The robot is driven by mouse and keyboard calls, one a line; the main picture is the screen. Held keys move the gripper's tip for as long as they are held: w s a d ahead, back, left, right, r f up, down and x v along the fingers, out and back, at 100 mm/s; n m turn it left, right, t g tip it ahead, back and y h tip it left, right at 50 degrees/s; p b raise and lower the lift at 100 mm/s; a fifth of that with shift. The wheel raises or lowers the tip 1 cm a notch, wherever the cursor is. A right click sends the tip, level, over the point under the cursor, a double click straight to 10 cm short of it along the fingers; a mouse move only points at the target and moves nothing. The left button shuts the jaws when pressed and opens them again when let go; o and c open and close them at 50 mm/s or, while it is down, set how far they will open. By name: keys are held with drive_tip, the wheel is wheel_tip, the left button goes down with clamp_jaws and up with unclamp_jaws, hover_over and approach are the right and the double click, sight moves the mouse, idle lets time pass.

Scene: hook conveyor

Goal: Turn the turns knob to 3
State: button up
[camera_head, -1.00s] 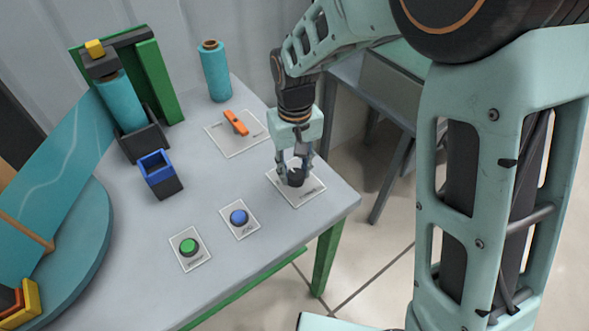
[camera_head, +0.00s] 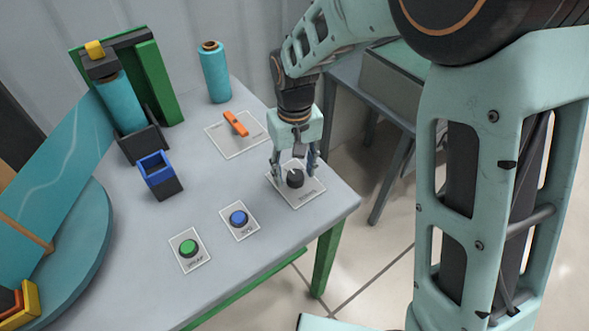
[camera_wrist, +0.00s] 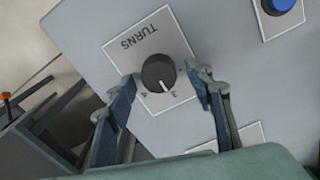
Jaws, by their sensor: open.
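The turns knob (camera_head: 295,179) is a round black dial on a white plate near the table's right corner. In the wrist view the knob (camera_wrist: 158,72) sits on its plate (camera_wrist: 137,45) marked TURNS, with the digits 3 and 4 visible. Its white pointer line points toward the 3, just on the side facing the 4. Other digits are not visible. My gripper (camera_head: 296,171) is open over the knob. In the wrist view my gripper (camera_wrist: 166,82) has one finger on each side of the knob, with gaps between.
A blue button (camera_head: 238,217) and a green button (camera_head: 189,247) lie toward the table's front. An orange lever (camera_head: 236,123) is behind the knob. A blue-rimmed box (camera_head: 158,175) and a teal roll (camera_head: 214,72) stand further left and back.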

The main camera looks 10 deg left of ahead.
sight(294, 173)
wheel_tip(294, 173, up, 12)
idle(0.5)
